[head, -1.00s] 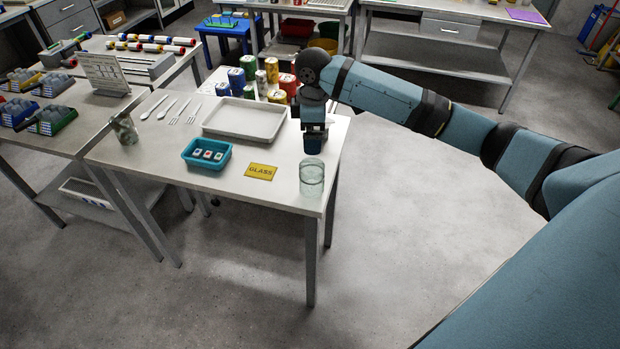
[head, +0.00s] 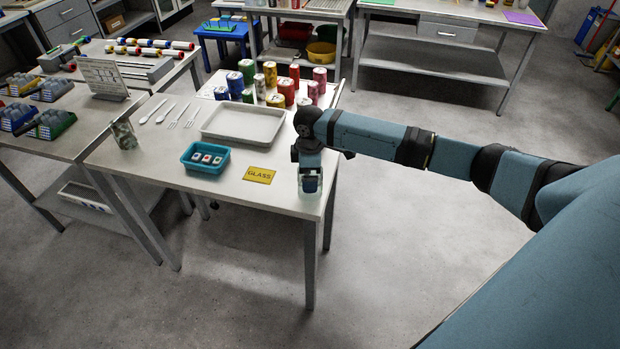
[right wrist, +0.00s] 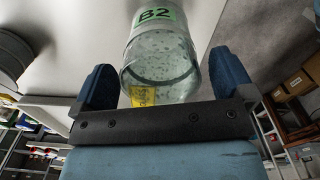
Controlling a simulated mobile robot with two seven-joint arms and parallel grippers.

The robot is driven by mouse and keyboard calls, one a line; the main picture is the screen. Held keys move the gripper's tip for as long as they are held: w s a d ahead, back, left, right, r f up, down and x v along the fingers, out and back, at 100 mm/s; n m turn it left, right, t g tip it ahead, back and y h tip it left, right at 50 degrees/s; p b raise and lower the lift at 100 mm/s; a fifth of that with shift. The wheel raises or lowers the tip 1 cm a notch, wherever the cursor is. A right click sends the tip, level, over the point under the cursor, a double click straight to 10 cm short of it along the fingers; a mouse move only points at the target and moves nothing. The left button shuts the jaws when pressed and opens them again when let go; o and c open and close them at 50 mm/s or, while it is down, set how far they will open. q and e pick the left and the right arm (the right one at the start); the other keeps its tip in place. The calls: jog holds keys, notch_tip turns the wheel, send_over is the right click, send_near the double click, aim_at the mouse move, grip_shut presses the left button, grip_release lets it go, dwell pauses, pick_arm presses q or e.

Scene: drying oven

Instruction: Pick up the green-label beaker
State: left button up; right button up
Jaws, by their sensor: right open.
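The glass beaker (right wrist: 160,62) with the green label (right wrist: 156,15) reading "B2" fills the upper middle of the right wrist view. It stands near the front right corner of the white table in the head view, mostly hidden by my right gripper (head: 311,183). In the right wrist view my right gripper (right wrist: 164,84) is open, with one blue finger on each side of the beaker. A small gap shows beside each finger, so the jaws are not closed on it. My left gripper is in neither view.
On the table (head: 235,200) are a yellow GLASS sign (head: 259,175), a teal bin (head: 206,158), a pale tray (head: 243,124), white utensils and another glass vessel (head: 124,134). Several coloured cans (head: 286,88) stand at the back. Floor is clear right of the table.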

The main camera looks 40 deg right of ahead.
jog(key=shift+f, duration=0.4)
jog(key=shift+c, duration=0.5)
jog(key=c, duration=1)
jog(key=shift+r, duration=0.1)
